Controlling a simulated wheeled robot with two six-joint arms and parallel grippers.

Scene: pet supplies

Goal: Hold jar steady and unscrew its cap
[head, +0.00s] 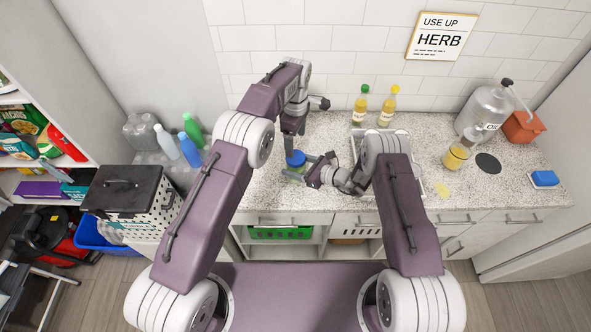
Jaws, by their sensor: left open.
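A small jar with a blue cap (296,158) stands on the speckled counter (262,190). Its lower body is partly hidden by my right gripper. My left gripper (291,146) points down from above, just over or at the blue cap. It is open; whether its fingers touch the cap is too small to tell. My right gripper (305,169) comes in from the right, low beside the jar, with its fingers near the jar's body. I cannot tell whether they are closed on it.
Two yellow bottles, one with a green cap (361,105) and one with a yellow cap (388,106), stand behind a tray (424,172). A large clear dispenser (486,108), an orange box (523,127) and a blue sponge (544,178) are at right. Several bottles, including a green one (193,130), stand at left.

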